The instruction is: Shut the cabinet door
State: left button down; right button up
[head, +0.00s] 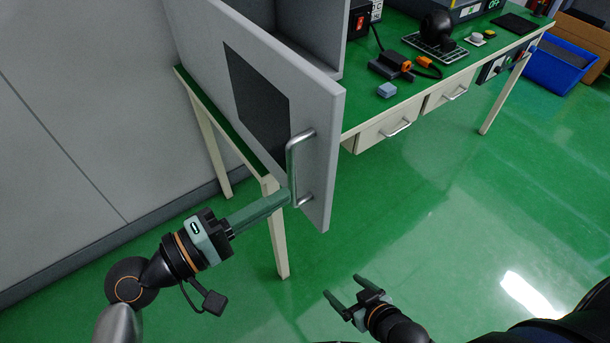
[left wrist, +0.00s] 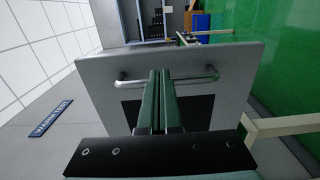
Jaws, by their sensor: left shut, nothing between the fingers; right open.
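The grey cabinet door (head: 313,108) stands open, swung out past the table's front edge, with a dark panel (head: 258,98) in it. Its metal handle (head: 293,170) is on the door's outer face near the free edge. My left gripper (head: 287,195) is shut and empty, with its fingertips at the handle's lower part. In the left wrist view the closed fingers (left wrist: 159,80) lie across the middle of the handle bar (left wrist: 196,80), in front of the door (left wrist: 233,68); contact cannot be told. My right gripper (head: 345,300) is open and empty, low over the floor.
The green-topped table (head: 420,92) has drawers with handles and carries several items, including a small blue block (head: 387,90). A blue bin (head: 557,66) stands at the far right. A grey wall (head: 70,120) is at the left. The green floor in front is clear.

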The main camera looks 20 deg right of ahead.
aim_at(321, 175)
pick_arm(q)
jog(key=shift+p+x, duration=0.35)
jog(key=shift+x, duration=2.6)
jog(key=shift+d, duration=0.15)
